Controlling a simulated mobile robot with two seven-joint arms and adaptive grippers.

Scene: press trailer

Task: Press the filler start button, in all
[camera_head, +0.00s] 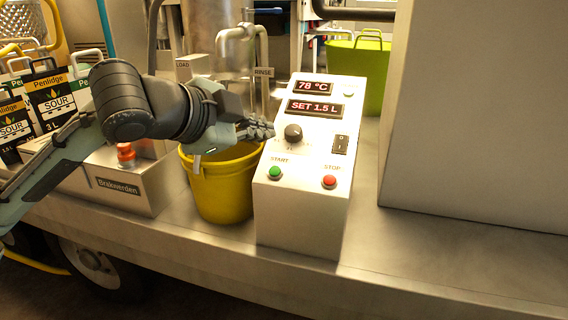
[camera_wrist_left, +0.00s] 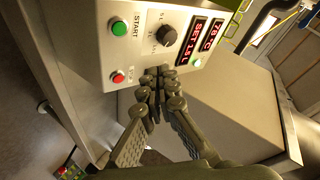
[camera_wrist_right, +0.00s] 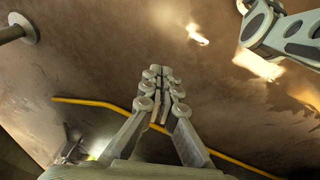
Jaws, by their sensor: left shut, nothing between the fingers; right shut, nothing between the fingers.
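The filler control box (camera_head: 300,215) stands on the trailer deck, with its sloped panel facing me. The green START button (camera_head: 274,173) is at the panel's lower left and shows in the left wrist view (camera_wrist_left: 119,28). The red STOP button (camera_head: 329,181) is at the lower right and also shows there (camera_wrist_left: 118,77). My left gripper (camera_head: 268,130) is shut and empty, its tips by the black dial (camera_head: 293,132), above and left of START. In the left wrist view its fingertips (camera_wrist_left: 160,75) overlap the panel; contact cannot be told. My right gripper (camera_wrist_right: 160,72) is shut and empty, away from the panel.
A yellow bucket (camera_head: 222,190) stands just left of the box, under my left gripper. A Brakwerden box (camera_head: 120,188) with a red-orange knob is further left. A green tub (camera_head: 372,75) and a large pale block (camera_head: 470,130) stand right. Deck in front is clear.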

